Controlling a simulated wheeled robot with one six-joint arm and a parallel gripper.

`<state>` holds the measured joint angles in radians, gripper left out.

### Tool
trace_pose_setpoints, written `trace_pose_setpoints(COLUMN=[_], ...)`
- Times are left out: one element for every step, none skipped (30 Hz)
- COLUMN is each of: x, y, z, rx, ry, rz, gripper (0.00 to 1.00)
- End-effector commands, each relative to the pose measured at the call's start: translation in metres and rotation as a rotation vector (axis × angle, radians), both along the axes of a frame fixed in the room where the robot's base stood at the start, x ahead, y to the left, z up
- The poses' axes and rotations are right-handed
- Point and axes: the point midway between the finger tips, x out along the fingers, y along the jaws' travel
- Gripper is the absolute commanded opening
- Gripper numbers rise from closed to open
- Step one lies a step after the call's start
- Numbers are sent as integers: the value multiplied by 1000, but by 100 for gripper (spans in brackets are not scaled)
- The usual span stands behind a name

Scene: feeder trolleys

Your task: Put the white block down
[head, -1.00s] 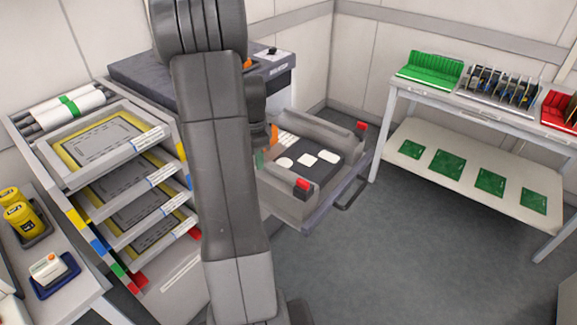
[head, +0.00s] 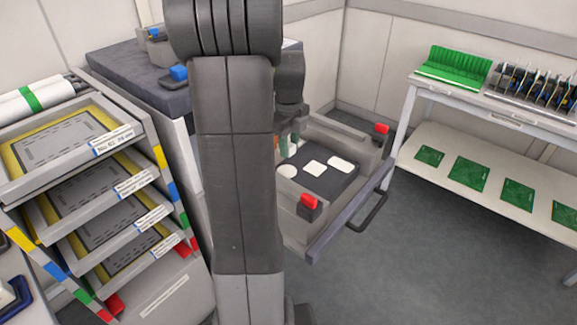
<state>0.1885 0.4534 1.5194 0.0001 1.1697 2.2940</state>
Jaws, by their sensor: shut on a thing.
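My gripper (head: 287,145) is at the left end of the open grey trolley tray (head: 346,135), just to the right of my upright arm link, which hides part of it. Its fingertips show small and partly greenish. It is shut on a small pale thing, taken as the white block (head: 294,149), mostly hidden by the fingers. The dark mat (head: 326,182) in the tray bears a white round shape (head: 287,171), a white square (head: 314,168) and a white rounded oblong (head: 340,164). I cannot tell whether the held block touches the mat.
Red-tipped corners (head: 309,201) and a dark handle (head: 368,215) edge the tray. A rack of stencil drawers (head: 105,190) stands at left. A dark-topped bench (head: 120,70) is behind. A shelf (head: 480,205) with green boards is at right. The floor between is clear.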

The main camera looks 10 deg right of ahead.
Motion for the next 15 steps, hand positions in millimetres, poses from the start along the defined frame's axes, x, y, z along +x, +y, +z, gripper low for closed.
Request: trace_pose_setpoints(x=[0,-1,0,0,0,0,0,0,0,0,0,0,0,0,0], y=[0,0,0,0,0,0,0,0,0,0,0,0,0,0,0], z=[-11,-16,-21,-24,-26,-29,-31,-33,-36,-40,-44,-50,-55,-59,-64], rx=[0,1,0,0,0,0,0,0,0,1,0,0,0,0,0], ry=[3,4,1,1,1,0,0,0,1,2,3,1,3,3,1], rz=[1,1,2,2,2,2,2,3,3,3,3,3,3,3,3], gripper=[6,6,6,6,6,6,6,6,6,6,6,6,6,6,6])
